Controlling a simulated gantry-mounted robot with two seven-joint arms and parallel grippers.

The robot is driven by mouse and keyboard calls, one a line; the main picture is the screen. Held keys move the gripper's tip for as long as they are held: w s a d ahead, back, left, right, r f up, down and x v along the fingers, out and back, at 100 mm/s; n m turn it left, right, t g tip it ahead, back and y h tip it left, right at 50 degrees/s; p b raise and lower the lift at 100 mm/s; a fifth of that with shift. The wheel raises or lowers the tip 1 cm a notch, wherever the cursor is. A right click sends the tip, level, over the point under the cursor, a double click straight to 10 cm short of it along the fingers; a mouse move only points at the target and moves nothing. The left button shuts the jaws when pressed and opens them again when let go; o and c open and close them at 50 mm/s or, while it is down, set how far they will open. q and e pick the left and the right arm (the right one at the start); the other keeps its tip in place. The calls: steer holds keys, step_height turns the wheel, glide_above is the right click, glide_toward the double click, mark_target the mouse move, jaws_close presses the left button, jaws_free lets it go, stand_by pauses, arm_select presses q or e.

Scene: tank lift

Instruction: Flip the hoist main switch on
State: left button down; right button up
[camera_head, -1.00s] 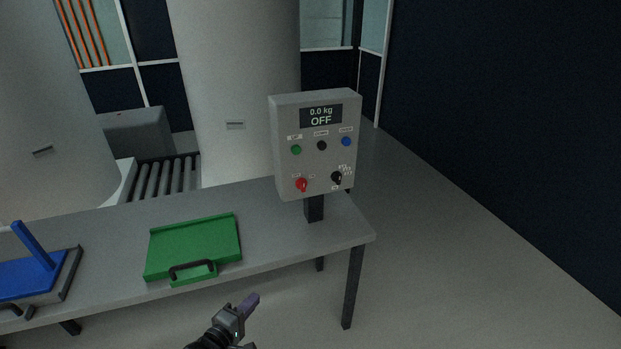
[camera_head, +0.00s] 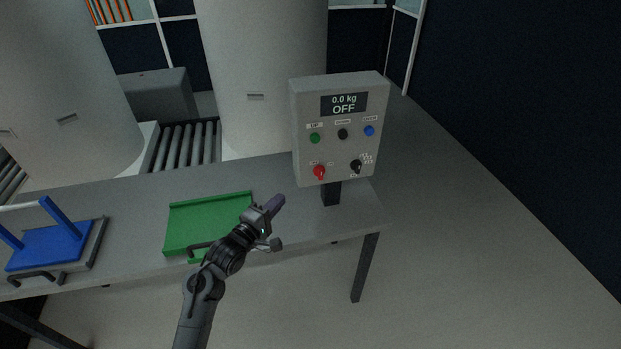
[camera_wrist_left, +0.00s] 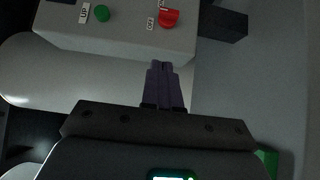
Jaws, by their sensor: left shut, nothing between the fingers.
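The grey control box (camera_head: 300,110) stands on a short black post at the right end of the table. Its display (camera_head: 344,104) reads 0.0 kg and OFF. The red switch knob (camera_head: 319,172) is at the box's lower left; it also shows in the left wrist view (camera_wrist_left: 169,18), beside an OFF label. My left gripper (camera_head: 277,203) is shut and empty, below and left of the red knob and apart from it. In the left wrist view its closed fingers (camera_wrist_left: 164,72) point toward the box's lower edge. My right gripper is not in view.
The box also carries a green button (camera_head: 315,138), a black button (camera_head: 343,134), a blue button (camera_head: 370,131) and a black selector knob (camera_head: 356,166). A green tray (camera_head: 205,222) and a blue-based rack (camera_head: 48,248) sit on the grey table (camera_head: 130,200). A roller conveyor (camera_head: 185,146) lies behind.

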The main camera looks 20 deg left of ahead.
arm_select(q)
steer(key=b, duration=0.3)
glide_toward(318, 171)
steer(key=w+a, duration=0.2)
steer(key=w, duration=0.2)
steer(key=shift+w+d+f, duration=0.1)
steer(key=shift+w+d, duration=0.15)
steer(key=shift+d, duration=0.25)
steer(key=shift+w+d, duration=0.3)
steer(key=shift+d, duration=0.2)
steer(key=shift+w+d, duration=0.25)
steer(key=shift+d, duration=0.2)
steer(key=shift+w+d, duration=0.1)
steer(key=shift+d, duration=0.05)
